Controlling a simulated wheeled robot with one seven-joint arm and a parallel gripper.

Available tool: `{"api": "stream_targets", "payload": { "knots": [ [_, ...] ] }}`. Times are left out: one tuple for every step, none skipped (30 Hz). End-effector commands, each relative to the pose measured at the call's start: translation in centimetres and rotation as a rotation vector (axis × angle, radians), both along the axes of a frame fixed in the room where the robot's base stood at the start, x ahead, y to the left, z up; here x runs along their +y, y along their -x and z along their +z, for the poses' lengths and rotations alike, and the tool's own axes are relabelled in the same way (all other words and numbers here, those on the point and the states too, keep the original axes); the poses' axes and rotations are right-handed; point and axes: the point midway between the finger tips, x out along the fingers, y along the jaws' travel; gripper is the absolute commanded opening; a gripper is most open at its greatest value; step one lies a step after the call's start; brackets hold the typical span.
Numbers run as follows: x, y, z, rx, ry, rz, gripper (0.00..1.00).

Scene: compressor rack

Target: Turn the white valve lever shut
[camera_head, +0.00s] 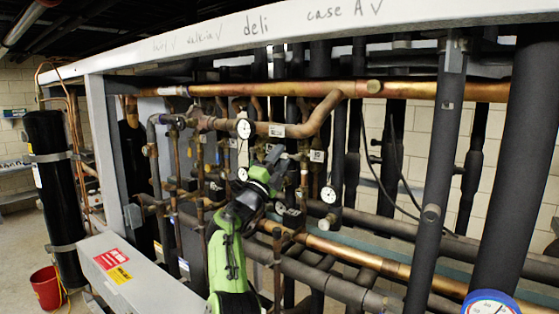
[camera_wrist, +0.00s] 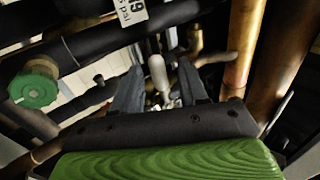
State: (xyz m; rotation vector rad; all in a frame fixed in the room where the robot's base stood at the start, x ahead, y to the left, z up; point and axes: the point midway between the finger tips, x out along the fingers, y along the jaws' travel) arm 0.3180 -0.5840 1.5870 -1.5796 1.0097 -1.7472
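The white valve lever (camera_wrist: 158,76) shows in the wrist view as a pale, rounded bar pointing away from a small brass-coloured fitting. It lies between the two dark fingers of my gripper (camera_wrist: 160,68), with a visible gap on each side. The fingers are open, and I see no contact with the lever. In the head view, my gripper (camera_head: 277,174) is at the end of my green arm, in among the pipes. I cannot make out the lever there; the gripper and pipes crowd that spot.
A copper pipe (camera_wrist: 243,42) runs close on the right in the wrist view. A black pipe with a white label (camera_wrist: 130,10) crosses above, and a green round cap (camera_wrist: 34,88) is at left. In the head view, a white beam (camera_head: 210,42) spans above, and dial gauges (camera_head: 244,128) stand nearby.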

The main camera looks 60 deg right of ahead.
Motion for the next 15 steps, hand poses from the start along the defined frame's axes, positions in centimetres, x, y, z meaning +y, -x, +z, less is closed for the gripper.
{"api": "stream_targets", "payload": {
  "knots": [
    [0.0, 0.0, 0.0, 0.001, -0.001, -0.001, 0.43],
    [0.0, 0.0, 0.0, 0.001, -0.001, -0.001, 0.43],
    [0.0, 0.0, -0.1, 0.001, -0.001, -0.001, 0.43],
    [0.0, 0.0, -0.1, 0.001, -0.001, -0.001, 0.43],
    [0.1, -0.1, -0.2, 0.001, 0.000, 0.000, 0.43],
    [0.2, -0.1, -0.4, 0.001, 0.000, 0.000, 0.43],
    [0.4, -0.1, -0.5, 0.002, 0.001, 0.000, 0.43],
    [0.6, -0.2, -0.7, 0.001, 0.001, 0.001, 0.43],
    [0.9, -0.2, -1.1, 0.001, 0.001, 0.002, 0.43],
    [1.2, -0.3, -1.4, 0.002, 0.001, 0.001, 0.43],
    [1.4, -0.4, -1.7, 0.002, 0.001, 0.001, 0.43],
    [1.8, -0.4, -2.1, 0.001, 0.002, 0.002, 0.43],
    [2.1, -0.4, -2.4, 0.001, 0.001, 0.002, 0.43],
    [2.3, -0.4, -2.6, 0.001, 0.000, 0.001, 0.43],
    [2.8, -0.6, -2.9, 0.001, 0.001, 0.002, 0.43]
  ]
}}
